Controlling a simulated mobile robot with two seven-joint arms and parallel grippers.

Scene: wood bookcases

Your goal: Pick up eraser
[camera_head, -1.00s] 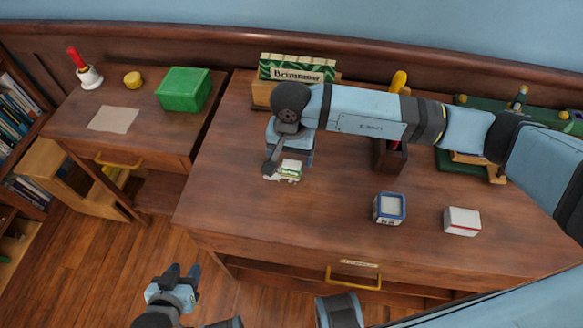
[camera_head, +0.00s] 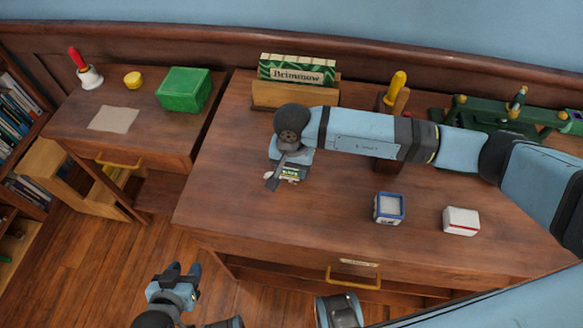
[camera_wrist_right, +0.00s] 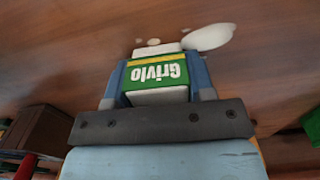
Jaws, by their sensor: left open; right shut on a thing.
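The eraser, a white block with a green and yellow sleeve reading "Grivlo" (camera_wrist_right: 157,72), is between the two fingers of my right gripper (camera_wrist_right: 157,82) in the right wrist view. The fingers are shut on its two sides. In the head view the eraser (camera_head: 293,172) shows only partly, because my right gripper (camera_head: 285,172) and wrist cover much of it. It is at or close to the desk top; I cannot tell if it is lifted. My left gripper (camera_head: 182,272) is open and empty, low in front of the desks.
On the desk (camera_head: 240,200) stand a blue-edged box (camera_head: 389,208) and a red-and-white box (camera_head: 461,221). A wooden holder with a name sign (camera_head: 296,74) is behind my right wrist. Whitish patches (camera_wrist_right: 209,37) lie beside the eraser. The desk's front left is clear.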

